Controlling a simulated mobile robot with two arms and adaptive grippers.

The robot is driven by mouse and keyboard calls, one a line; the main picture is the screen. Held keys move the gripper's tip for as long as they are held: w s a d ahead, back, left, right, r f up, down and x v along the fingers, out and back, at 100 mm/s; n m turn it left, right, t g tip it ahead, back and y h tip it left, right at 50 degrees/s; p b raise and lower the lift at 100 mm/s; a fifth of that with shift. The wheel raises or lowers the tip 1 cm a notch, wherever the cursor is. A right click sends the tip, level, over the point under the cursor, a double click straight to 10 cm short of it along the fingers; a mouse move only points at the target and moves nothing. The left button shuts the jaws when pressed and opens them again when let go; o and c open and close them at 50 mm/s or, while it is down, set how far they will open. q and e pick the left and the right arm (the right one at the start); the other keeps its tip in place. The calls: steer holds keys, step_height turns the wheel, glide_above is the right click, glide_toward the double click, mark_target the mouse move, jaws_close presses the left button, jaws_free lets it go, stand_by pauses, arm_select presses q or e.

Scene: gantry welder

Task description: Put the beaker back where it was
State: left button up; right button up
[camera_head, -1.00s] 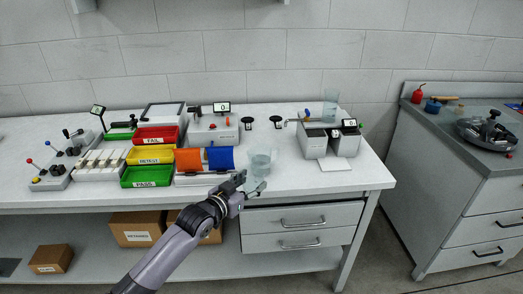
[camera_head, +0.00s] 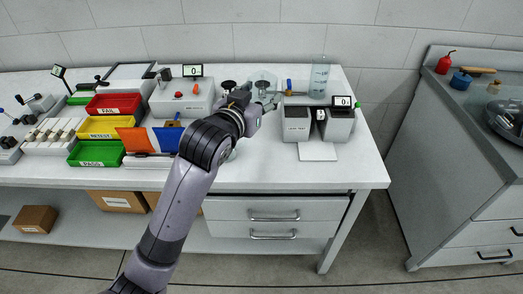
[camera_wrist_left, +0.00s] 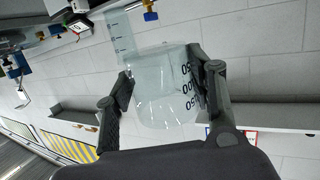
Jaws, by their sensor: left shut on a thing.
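The clear glass beaker (camera_wrist_left: 165,95) sits between the two fingers of my left gripper (camera_wrist_left: 160,98) in the left wrist view, with dark graduation numbers on its side. My left gripper (camera_head: 258,106) is shut on it. In the head view the beaker (camera_head: 263,79) shows above the fingers, over the rear part of the white bench (camera_head: 275,178). A faint clear glass edge (camera_head: 233,155) shows beside my arm, mostly hidden; I cannot tell what it is. My right gripper is not in view.
A tall clear graduated vessel (camera_head: 319,76) stands at the back right, behind a grey two-block device (camera_head: 297,123). Red FAIL (camera_head: 113,105), yellow RETEST and green PASS trays stand left of my arm. The front-right bench top is clear.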

arm_select(q)
step_height(320, 180, down, 6)
glide_above(259, 165)
step_height(259, 165, down, 8)
steer(key=shift+d+b, duration=0.1)
steer(key=shift+b, duration=0.3)
steer(key=shift+f, duration=0.65)
step_height(259, 165, down, 4)
steer(key=shift+r, duration=0.25)
steer(key=shift+f, duration=0.25)
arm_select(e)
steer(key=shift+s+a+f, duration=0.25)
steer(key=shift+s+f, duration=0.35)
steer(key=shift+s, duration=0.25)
arm_select(q)
steer(key=shift+f, duration=0.1)
steer(key=o, duration=1.2)
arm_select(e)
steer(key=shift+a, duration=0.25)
